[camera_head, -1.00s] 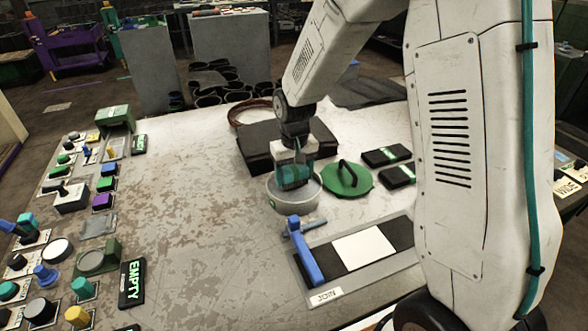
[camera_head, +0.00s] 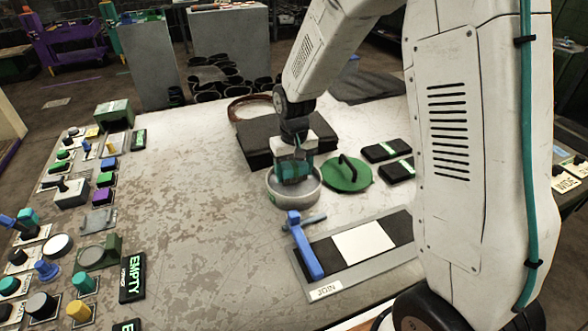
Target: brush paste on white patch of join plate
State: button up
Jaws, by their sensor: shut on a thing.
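The join plate (camera_head: 333,288) lies at the table's front right, labelled JOIN. A white patch (camera_head: 363,243) sits on its black strip (camera_head: 326,256), and a blue clamp lever (camera_head: 304,247) stands at its left end. My gripper (camera_head: 294,178) points down into a round grey-white pot (camera_head: 280,193) behind the plate. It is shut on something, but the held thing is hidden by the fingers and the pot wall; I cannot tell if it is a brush. The pot's contents are hidden too. A green lid with a black handle (camera_head: 347,175) lies to the right of the pot.
Black blocks with green bands (camera_head: 386,151) lie right of the lid. A dark box (camera_head: 262,148) stands behind the pot. Several knobs and buttons (camera_head: 100,195) line the table's left side. The table's middle (camera_head: 190,200) is clear. Black sleeves (camera_head: 215,85) lie beyond the table.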

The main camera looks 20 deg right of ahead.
aim_at(294, 164)
jog(key=shift+f, duration=0.45)
dwell(1.1)
jog(key=shift+r, duration=0.1)
jog(key=shift+r, duration=3.45)
